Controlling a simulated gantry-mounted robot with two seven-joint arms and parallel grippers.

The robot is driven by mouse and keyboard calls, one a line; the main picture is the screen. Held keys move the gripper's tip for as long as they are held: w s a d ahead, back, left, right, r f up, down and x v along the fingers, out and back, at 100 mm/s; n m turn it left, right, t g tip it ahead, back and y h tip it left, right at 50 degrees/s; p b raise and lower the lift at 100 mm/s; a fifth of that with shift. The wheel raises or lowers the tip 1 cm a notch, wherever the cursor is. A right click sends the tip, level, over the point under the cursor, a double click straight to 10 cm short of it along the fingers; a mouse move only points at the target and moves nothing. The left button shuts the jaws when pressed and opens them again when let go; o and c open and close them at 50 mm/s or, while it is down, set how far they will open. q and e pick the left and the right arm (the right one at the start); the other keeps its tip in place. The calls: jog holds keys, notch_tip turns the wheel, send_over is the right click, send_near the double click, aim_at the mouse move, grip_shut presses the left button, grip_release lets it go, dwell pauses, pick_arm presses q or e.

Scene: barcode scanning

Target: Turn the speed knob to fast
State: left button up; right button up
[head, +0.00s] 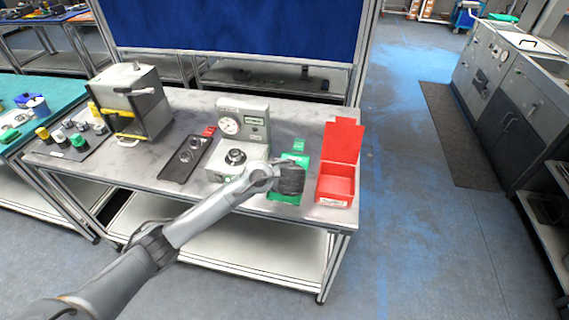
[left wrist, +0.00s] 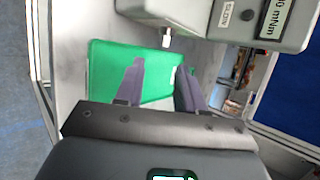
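A grey tester (head: 240,130) with a round dial gauge, a small green display and a dark round fixture on its base stands mid-table. In the left wrist view its grey body (left wrist: 215,15) shows at the top, with a label that seems to read SLOW (left wrist: 228,12) next to a small dark round part (left wrist: 248,15). I cannot tell for sure whether that part is the speed knob. A small white peg (left wrist: 166,38) sticks out below the body. My left gripper (left wrist: 160,66) is open and empty, over the green bin, right of the tester and apart from it. My right gripper is not in view.
The green bin (head: 301,160) and an open red bin (head: 338,180) stand at the table's right end. A black tray (head: 187,157) with small parts lies left of the tester. A grey box machine (head: 133,98) stands further left. Open floor lies right of the table.

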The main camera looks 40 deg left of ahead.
pick_arm(q)
jog(key=b+x, duration=0.1)
jog(key=x, duration=0.2)
jog(key=b+x, duration=0.1)
jog(key=x, duration=0.3)
jog(key=r+b+x, duration=0.1)
jog(key=x, duration=0.2)
jog(key=shift+w+a+f, duration=0.3)
jog(key=shift+w+a, duration=0.1)
jog(key=shift+a, duration=0.15)
